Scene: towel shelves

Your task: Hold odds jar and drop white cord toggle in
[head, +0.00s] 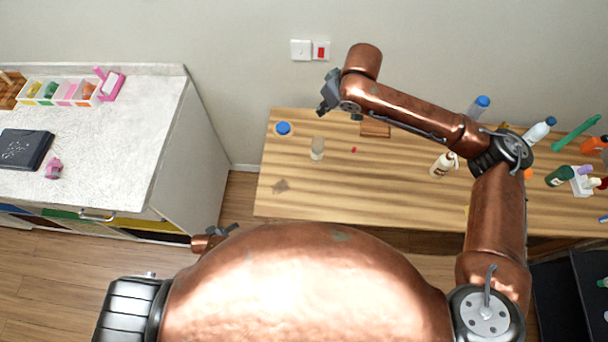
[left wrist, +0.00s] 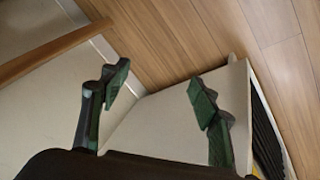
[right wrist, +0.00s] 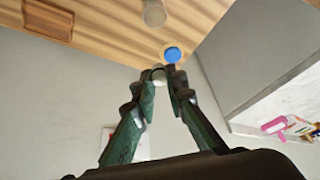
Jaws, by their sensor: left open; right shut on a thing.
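A small pale jar (head: 317,148), which looks like the odds jar, stands on the striped wooden table. It also shows at the top of the right wrist view (right wrist: 154,13). My right gripper (head: 326,97) is raised above the back of the table, apart from the jar. In the right wrist view its fingertips are shut on a small white piece (right wrist: 158,76), which looks like the cord toggle; the fingers partly hide it. My left gripper (head: 229,230) is low, off the table's front left. In the left wrist view its fingers (left wrist: 160,90) are open and empty.
The wooden table (head: 380,190) has a blue round lid (head: 283,128) at its left, a brown block (head: 376,129), and bottles (head: 443,164) towards the right. A white counter (head: 120,130) stands at left, with a floor gap between. The table's front middle is clear.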

